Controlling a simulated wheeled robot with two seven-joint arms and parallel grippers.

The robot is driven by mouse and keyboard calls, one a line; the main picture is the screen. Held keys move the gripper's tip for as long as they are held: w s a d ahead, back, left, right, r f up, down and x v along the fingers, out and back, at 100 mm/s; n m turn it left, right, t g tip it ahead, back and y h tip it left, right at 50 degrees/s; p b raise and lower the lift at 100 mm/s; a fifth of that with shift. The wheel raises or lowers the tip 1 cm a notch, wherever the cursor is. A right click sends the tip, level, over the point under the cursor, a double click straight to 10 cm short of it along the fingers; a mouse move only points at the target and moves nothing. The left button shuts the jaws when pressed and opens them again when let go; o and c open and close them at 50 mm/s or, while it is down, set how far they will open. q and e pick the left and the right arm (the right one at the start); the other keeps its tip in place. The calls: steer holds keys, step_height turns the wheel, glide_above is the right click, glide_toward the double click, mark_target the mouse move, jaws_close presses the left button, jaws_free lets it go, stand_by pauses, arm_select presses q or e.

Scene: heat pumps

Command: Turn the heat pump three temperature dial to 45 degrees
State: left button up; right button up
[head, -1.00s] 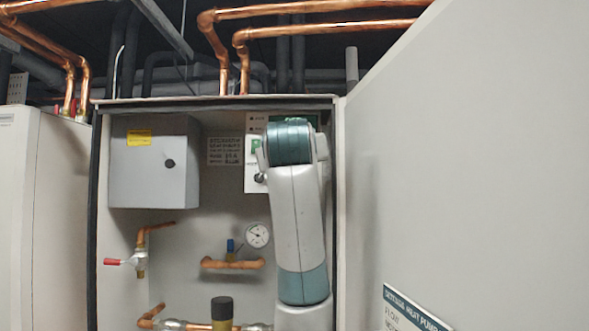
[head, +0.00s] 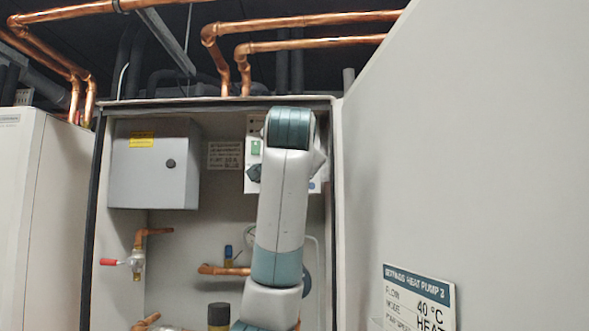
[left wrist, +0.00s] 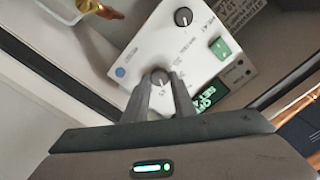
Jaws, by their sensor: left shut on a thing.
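A white control panel is inside the open cabinet; it shows in the left wrist view (left wrist: 150,38) and partly in the head view (head: 254,131). My left gripper (left wrist: 161,84) is shut on a round dial (left wrist: 160,76) on this panel, one finger on each side. A second, dark knob (left wrist: 183,17) is farther up in the wrist view. A small green-lit display (left wrist: 207,98) is right of the fingers; its digits are too small and tilted to read surely. In the head view my arm covers the gripper and the held dial. My right gripper is in neither view.
The cabinet door (head: 440,150) stands open at right, with a settings plate (head: 420,300) reading heat pump 3, 40 °C, HEAT. A grey box (head: 153,180), a red-handled valve (head: 110,262) and copper pipes (head: 222,270) are at left inside the cabinet.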

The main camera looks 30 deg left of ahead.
arm_select(q)
steer(key=shift+m+b, duration=0.45)
steer(key=shift+m, duration=0.65)
steer(key=shift+r, duration=0.1)
steer(key=o, duration=0.9)
steer(key=shift+o, duration=0.8)
steer(key=shift+w+a, duration=0.1)
